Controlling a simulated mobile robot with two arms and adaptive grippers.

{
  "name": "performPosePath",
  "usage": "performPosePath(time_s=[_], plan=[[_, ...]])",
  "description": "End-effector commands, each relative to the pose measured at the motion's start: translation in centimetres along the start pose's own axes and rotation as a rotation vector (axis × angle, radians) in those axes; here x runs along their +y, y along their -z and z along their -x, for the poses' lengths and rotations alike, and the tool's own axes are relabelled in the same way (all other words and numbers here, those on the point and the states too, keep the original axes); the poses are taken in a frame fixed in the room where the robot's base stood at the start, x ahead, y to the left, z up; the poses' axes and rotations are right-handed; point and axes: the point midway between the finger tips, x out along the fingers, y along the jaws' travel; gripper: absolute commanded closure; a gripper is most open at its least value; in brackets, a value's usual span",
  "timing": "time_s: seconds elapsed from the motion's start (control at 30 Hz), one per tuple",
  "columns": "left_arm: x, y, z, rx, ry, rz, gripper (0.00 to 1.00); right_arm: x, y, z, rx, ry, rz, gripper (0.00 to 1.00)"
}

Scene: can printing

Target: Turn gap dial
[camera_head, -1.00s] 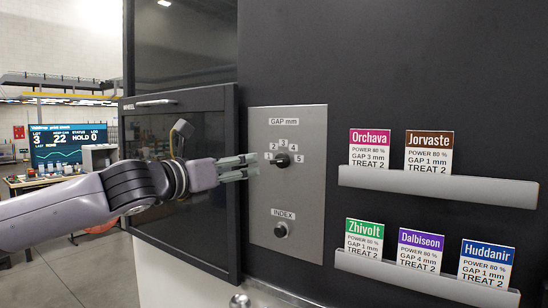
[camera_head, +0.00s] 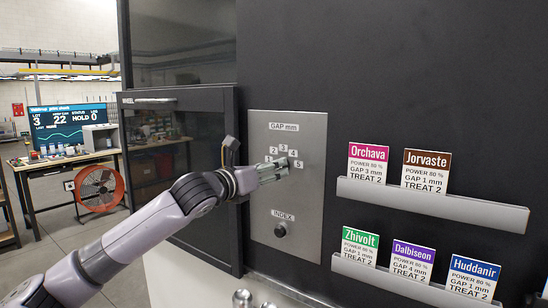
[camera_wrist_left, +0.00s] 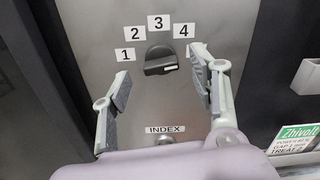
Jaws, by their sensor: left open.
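The gap dial (camera_wrist_left: 158,62) is a dark knob on a grey metal panel (camera_head: 304,215) under the "GAP mm" label. In the left wrist view it lies between the two fingers of my left gripper (camera_wrist_left: 160,76), which stand apart on either side. Its bar lies roughly level, with a white mark at its right end. Numbers 1 to 4 show around it; 5 is hidden there by the right finger. In the head view my left gripper (camera_head: 280,168) covers most of the dial, and 5 shows at its right. My right gripper is out of view.
An index knob (camera_head: 280,230) sits lower on the panel. Card racks (camera_head: 430,203) with recipe cards stand to the right. A dark-framed door (camera_head: 236,120) borders the panel on the left. An orange fan (camera_head: 100,188) and a workbench are in the background.

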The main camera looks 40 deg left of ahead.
Motion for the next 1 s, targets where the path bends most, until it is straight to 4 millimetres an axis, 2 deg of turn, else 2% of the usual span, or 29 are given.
performPosePath(time_s=[0.03, 0.23, 0.63, 1.0], plan=[[-0.1, -0.4, -0.7, -0.001, 0.001, 0.006, 0.45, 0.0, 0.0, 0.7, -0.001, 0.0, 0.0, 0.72], [0.0, -0.2, -2.5, -0.001, 0.0, 0.002, 0.45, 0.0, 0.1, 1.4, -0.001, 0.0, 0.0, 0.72], [0.0, 0.0, -3.0, 0.001, 0.0, -0.001, 0.45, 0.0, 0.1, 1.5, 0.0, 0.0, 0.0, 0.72], [0.0, 0.0, -3.0, 0.001, 0.0, -0.001, 0.7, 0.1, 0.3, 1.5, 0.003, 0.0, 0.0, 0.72]])
